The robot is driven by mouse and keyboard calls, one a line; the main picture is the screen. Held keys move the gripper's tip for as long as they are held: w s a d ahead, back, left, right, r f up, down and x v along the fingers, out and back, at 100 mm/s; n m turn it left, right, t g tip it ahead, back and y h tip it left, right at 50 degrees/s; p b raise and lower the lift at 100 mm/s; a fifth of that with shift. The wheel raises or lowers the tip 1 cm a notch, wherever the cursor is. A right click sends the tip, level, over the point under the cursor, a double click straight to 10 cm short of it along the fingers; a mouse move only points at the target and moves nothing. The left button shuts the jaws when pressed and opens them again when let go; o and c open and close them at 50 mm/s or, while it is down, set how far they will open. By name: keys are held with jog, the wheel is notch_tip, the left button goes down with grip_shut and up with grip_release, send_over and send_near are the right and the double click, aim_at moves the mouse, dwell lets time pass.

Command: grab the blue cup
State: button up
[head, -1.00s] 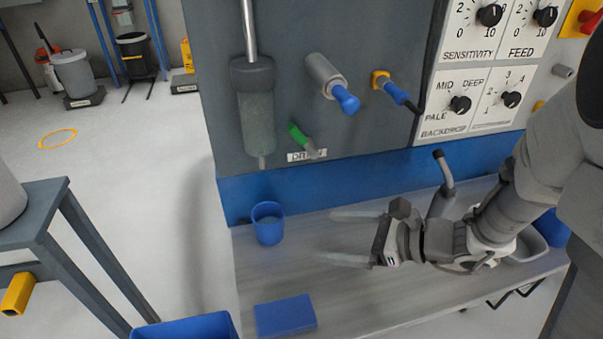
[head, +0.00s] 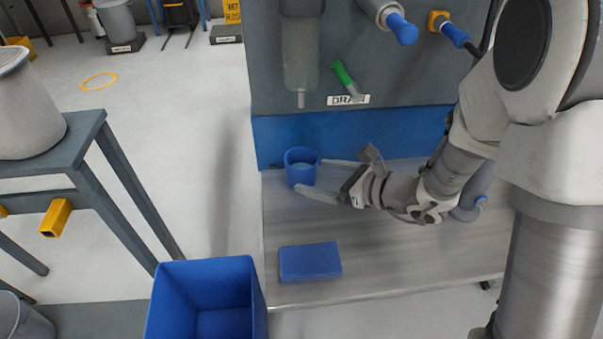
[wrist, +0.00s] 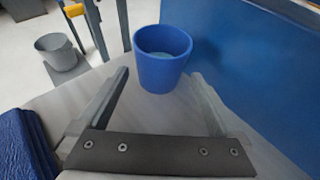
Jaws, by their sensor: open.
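The blue cup (head: 301,168) stands upright at the left back of the grey bench, by the blue panel, with something pale inside it. It also shows straight ahead in the wrist view (wrist: 162,72). My gripper (head: 312,176) is open, low over the bench and pointing left at the cup. In the wrist view the two fingertips (wrist: 159,75) lie to either side of the cup, close to its near wall. Nothing is held. I cannot tell whether a finger touches the cup.
A blue box-like block (head: 310,262) lies at the bench's front left. A blue open bin (head: 205,300) stands on the floor left of the bench. A green-handled drain valve (head: 346,78) and a spout hang above the bench. A dark table (head: 75,140) stands at the left.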

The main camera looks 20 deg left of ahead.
jog(key=b+x, duration=0.1)
jog(key=x, duration=0.4)
jog(key=shift+a+r, duration=0.15)
jog(key=shift+a, duration=0.05)
jog(key=shift+r, duration=0.1)
jog(key=c, duration=1.3)
